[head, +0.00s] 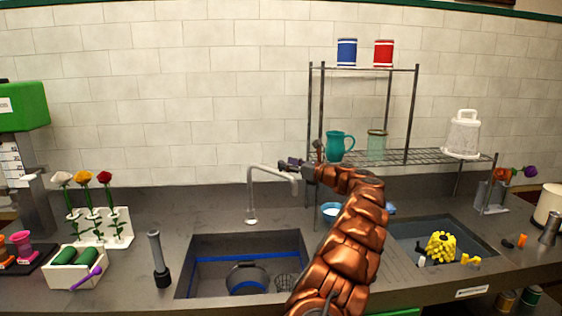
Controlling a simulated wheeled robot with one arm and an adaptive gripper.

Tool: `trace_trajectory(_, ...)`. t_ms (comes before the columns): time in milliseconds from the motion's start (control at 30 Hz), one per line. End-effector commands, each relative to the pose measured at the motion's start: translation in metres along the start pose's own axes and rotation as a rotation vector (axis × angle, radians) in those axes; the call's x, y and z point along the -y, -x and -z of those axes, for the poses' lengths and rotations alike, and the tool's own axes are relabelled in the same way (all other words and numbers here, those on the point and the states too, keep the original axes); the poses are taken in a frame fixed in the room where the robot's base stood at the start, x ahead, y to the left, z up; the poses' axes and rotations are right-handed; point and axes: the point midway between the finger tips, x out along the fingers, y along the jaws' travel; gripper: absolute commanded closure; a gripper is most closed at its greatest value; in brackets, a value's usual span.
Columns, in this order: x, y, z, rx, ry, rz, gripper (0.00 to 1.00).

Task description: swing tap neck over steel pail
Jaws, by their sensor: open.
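The grey tap stands behind the left sink, and its neck (270,171) points to the right, with the spout end turned down beside my gripper. The steel pail (246,280) sits in the left sink, in front of the tap's base and left of the spout end in the picture. My gripper (286,164) is open at the far end of my copper-coloured arm, close to the right end of the neck. I cannot tell whether it touches the neck. My arm hides the right part of the left sink.
A wire basket (285,283) lies beside the pail. A wire rack (412,155) with a teal jug (340,145) stands behind my arm. The right sink (410,232) holds a yellow object (441,246).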

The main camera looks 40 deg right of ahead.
Motion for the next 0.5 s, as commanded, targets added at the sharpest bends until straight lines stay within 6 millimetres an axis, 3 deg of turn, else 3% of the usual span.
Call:
trace_trajectory(200,-0.001,-0.024,0.002,-0.003,-0.002,-0.003,0.51)
trace_trajectory(500,-0.001,-0.035,0.001,0.0,-0.001,-0.002,0.51)
